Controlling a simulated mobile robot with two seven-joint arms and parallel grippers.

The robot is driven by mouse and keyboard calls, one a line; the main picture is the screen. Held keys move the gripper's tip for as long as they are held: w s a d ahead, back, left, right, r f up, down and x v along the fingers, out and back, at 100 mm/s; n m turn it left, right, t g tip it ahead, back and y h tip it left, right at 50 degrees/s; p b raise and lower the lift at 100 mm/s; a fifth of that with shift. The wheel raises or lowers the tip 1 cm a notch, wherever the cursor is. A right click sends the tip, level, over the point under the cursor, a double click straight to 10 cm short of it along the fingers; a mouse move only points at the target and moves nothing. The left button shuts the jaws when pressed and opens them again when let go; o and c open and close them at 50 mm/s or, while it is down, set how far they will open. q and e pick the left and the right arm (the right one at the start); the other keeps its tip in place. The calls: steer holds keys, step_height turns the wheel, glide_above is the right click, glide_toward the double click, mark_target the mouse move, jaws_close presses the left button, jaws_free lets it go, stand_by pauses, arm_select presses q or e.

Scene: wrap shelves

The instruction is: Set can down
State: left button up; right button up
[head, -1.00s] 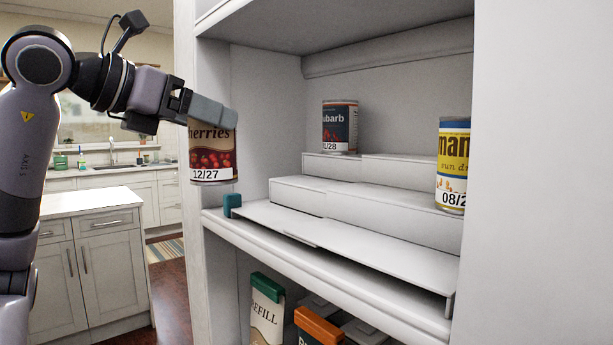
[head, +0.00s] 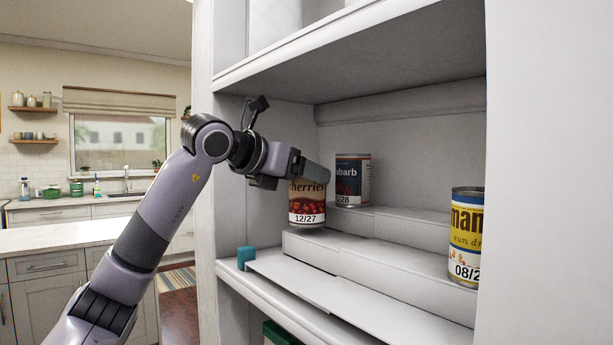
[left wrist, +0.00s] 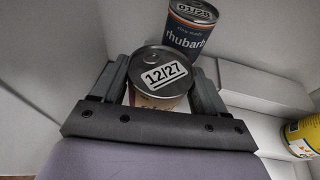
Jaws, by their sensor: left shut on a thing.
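The cherries can (head: 307,204), with a brown and red label marked 12/27, is upright in my left gripper (head: 314,178) inside the shelf bay. The can's top (left wrist: 160,72) shows between the two fingers in the left wrist view. Its base is at the left end of the middle step of the white stepped riser (head: 375,262); I cannot tell whether it touches. A dark rhubarb can (head: 352,180) stands on the top step, just behind and to the right; it also shows in the left wrist view (left wrist: 189,30). My right gripper is not in view.
A yellow mango can (head: 466,235) stands at the right of the riser, partly hidden by the shelf's side panel. A small teal block (head: 246,258) sits at the shelf's front left. The lowest step is clear. An upper shelf board (head: 330,62) lies above.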

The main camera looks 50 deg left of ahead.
arm_select(q)
steer(key=shift+w+f, duration=0.7)
steer(key=shift+w, duration=0.1)
steer(key=shift+s, duration=0.2)
steer(key=shift+f+b, duration=0.1)
steer(key=shift+b, duration=0.2)
steer(key=shift+f, duration=0.15)
steer(key=o, duration=1.3)
